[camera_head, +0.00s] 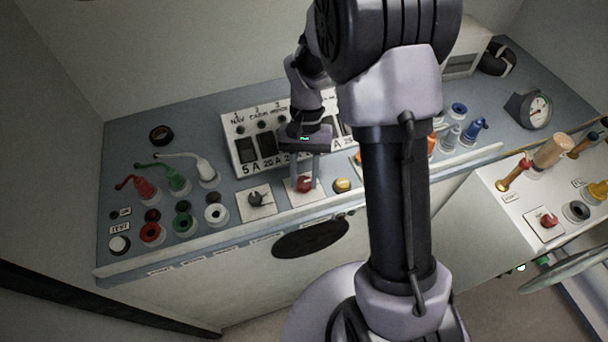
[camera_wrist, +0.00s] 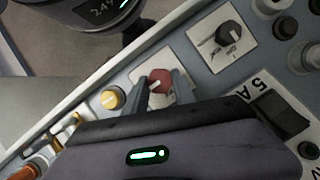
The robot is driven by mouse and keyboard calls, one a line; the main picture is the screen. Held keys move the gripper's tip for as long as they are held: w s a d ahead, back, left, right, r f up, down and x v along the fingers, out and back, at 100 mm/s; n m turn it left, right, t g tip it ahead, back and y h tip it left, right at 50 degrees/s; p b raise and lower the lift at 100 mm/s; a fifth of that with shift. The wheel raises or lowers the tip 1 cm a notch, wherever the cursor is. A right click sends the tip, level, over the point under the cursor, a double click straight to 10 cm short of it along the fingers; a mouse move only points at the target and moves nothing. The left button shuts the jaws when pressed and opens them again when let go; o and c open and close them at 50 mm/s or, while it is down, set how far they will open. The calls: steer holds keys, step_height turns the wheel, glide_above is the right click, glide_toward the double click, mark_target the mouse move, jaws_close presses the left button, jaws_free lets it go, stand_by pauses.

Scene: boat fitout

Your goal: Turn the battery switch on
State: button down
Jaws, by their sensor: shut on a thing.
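A red rotary knob (camera_head: 304,184) sits on a white square plate on the blue-grey console. It also shows in the wrist view (camera_wrist: 159,80), with a pale pointer mark on it. My gripper (camera_head: 305,180) points down at it from above, its two fingers on either side of the knob and shut on it. A black rotary knob (camera_head: 257,198) on its own white plate is just left of it, and it shows upper right in the wrist view (camera_wrist: 230,38). I cannot read which of the two knobs is labelled as the battery switch.
A yellow knob (camera_head: 342,185) stands close to the right of the red one. The breaker panel (camera_head: 243,151) rises behind. Red, green and white levers (camera_head: 144,187) stand at left. Another red knob (camera_head: 547,220) is on the right-hand counter. My arm hides the middle.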

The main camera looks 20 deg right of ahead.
stand_by(0.3)
steer(key=c, duration=1)
jaws_free()
steer(key=shift+c, duration=0.2)
steer(key=p+v, duration=0.3)
steer(key=v, duration=1.4)
steer(key=shift+w+p, duration=0.15)
steer(key=shift+p, duration=0.2)
steer(key=shift+r, duration=0.15)
steer(key=s+a+r+t, duration=0.3)
steer(key=s+r+t, duration=0.25)
steer(key=s, duration=0.25)
steer(key=s+a+r+t, duration=0.4)
steer(key=s+r+t, duration=0.15)
steer(key=s, duration=0.25)
steer(key=s+f+g+b, duration=0.1)
steer(key=s+f+b, duration=0.2)
steer(key=f+b, duration=2.2)
step_height(320, 180, down, 4)
steer(key=shift+s+r+b, duration=0.15)
steer(key=shift+s+b, duration=0.05)
steer(key=shift+b, duration=0.15)
